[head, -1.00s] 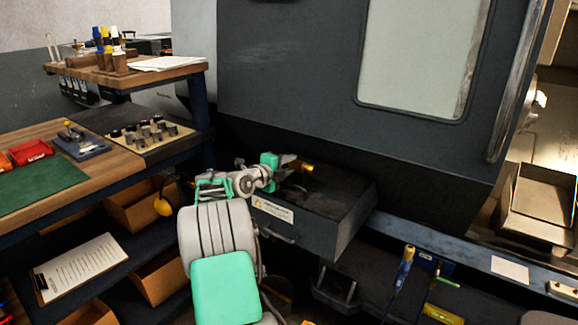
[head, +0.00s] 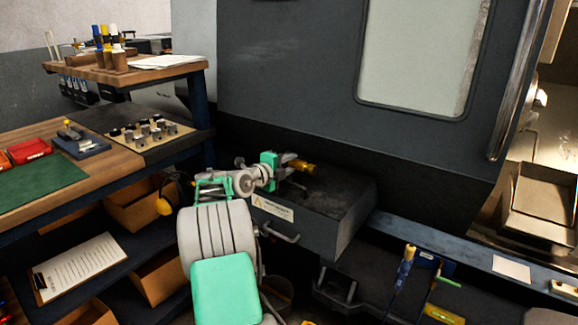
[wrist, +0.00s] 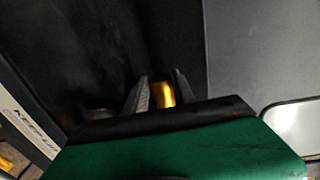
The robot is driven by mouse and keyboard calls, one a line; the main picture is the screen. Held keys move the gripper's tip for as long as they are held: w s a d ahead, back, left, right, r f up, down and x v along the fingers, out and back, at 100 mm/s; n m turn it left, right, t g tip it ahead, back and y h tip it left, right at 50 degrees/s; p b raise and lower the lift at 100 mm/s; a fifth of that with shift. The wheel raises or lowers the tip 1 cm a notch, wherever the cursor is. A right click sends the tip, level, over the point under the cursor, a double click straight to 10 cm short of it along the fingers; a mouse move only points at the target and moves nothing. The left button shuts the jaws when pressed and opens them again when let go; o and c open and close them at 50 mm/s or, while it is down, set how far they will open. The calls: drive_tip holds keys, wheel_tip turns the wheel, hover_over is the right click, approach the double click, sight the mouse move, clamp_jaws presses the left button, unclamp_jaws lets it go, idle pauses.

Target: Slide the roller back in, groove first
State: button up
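The roller, a short yellow-orange cylinder (head: 301,167), is at my gripper's fingertips above the dark chip drawer in the head view. My gripper (head: 290,161) reaches over the drawer from the left. In the wrist view the roller (wrist: 163,95) lies between the two fingers (wrist: 158,92), which appear closed on its sides. Its outer end points right in the head view. I cannot make out the groove, and the slot for the roller is not clearly visible.
The open drawer (head: 345,222) with a front handle sits under the machine's dark door panel (head: 300,70). A wooden bench (head: 100,165) with trays stands at left. A rail with tools (head: 405,262) runs at lower right. Ear defenders (head: 163,206) hang at the bench.

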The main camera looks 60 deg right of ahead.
drive_tip(key=o, duration=0.5)
drive_tip(key=shift+c, duration=0.2)
drive_tip(key=shift+f, duration=0.15)
drive_tip(key=shift+f, duration=0.3)
drive_tip(key=v, duration=0.7)
drive_tip(key=shift+w+a+r, duration=0.1)
drive_tip(key=shift+a+r, duration=0.05)
drive_tip(key=shift+r, duration=0.1)
drive_tip(key=shift+a+r, duration=0.15)
drive_tip(key=shift+a, duration=0.2)
drive_tip(key=shift+r, duration=0.2)
